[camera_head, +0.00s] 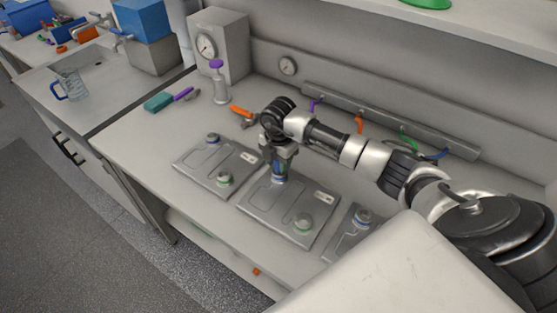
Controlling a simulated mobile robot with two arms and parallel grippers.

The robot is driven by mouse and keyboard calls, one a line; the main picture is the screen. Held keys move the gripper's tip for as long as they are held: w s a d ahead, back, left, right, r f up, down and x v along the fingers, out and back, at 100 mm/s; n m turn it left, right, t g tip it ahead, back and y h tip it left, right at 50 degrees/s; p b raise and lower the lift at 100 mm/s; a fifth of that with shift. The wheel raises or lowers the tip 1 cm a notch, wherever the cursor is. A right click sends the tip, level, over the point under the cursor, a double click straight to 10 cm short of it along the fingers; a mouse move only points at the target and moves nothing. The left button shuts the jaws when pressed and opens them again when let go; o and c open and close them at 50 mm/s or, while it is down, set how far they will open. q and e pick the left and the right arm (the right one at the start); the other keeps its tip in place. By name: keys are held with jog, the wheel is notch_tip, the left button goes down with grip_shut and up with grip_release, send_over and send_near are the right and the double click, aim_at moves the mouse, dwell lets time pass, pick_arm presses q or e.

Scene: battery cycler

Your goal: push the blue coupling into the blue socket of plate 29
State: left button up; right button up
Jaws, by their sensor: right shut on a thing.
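My right gripper (279,163) points down over the back of the middle plate (268,205). It is shut on the blue coupling (279,170), which stands upright at the blue socket (280,180). The fingers partly hide both, and I cannot tell how far the coupling is in. My left gripper is not in view.
A similar plate (202,170) lies to the left and another (340,243) to the right, partly hidden. A rack (385,118) with coloured hooked pieces runs along the wall. A gauge box (222,45), purple-topped pump (220,88) and orange-handled tool (240,110) are behind.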

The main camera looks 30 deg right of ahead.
jog(key=shift+f, duration=0.3)
jog(key=o, duration=1.6)
jog(key=shift+r, duration=0.15)
notch_tip(320, 180, up, 9)
jog(key=b, duration=0.2)
jog(key=shift+r+b, duration=0.2)
jog(key=shift+b, duration=0.15)
jog(key=shift+r, duration=0.6)
jog(key=shift+f, duration=0.1)
